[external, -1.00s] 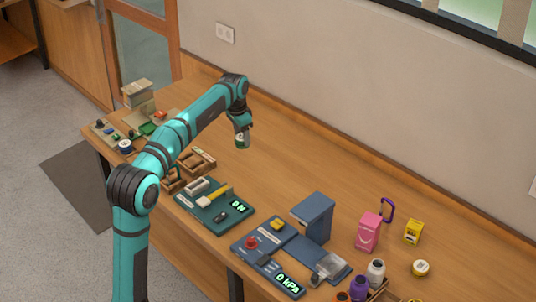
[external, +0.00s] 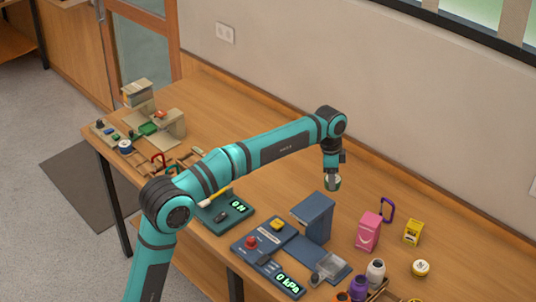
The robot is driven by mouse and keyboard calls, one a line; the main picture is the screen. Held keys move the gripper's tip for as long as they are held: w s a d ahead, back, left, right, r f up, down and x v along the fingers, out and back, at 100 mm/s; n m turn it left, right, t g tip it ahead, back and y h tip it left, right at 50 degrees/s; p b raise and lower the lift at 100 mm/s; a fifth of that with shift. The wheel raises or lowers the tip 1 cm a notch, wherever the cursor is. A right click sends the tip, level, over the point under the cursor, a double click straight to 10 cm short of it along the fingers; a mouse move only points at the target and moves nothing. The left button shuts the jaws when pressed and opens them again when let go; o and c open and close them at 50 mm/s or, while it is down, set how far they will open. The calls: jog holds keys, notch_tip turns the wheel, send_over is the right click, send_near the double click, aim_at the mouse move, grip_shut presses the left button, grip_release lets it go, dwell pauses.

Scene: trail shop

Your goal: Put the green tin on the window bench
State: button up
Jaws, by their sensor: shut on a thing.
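My gripper (external: 333,178) is shut on a small green and white tin (external: 332,184) and hangs with it in the air above the wooden bench. The jaws partly hide the tin. In the picture, the tin is just above and right of a blue-grey press-like stand (external: 315,215). A long wooden bench (external: 270,130) runs along the wall, with a window (external: 470,12) above it at the upper right. I cannot tell whether this is the window bench.
A pink pack (external: 368,232), a purple carabiner (external: 387,210), a yellow box (external: 412,232) and several jars stand at the right. Devices with readouts (external: 285,283) line the front edge. The back strip of the bench is largely clear.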

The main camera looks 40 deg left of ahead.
jog(key=d, duration=0.3)
jog(key=shift+s+d+m, duration=0.2)
jog(key=shift+m, duration=0.2)
jog(key=shift+f, duration=0.1)
jog(key=shift+f, duration=4.85)
jog(key=shift+f, duration=0.2)
jog(key=o, duration=1)
jog(key=shift+r, duration=0.1)
jog(key=r, duration=0.4)
jog(key=a+r, duration=0.1)
jog(key=r, duration=0.7)
jog(key=shift+s+a, duration=0.15)
jog(key=shift+s, duration=0.25)
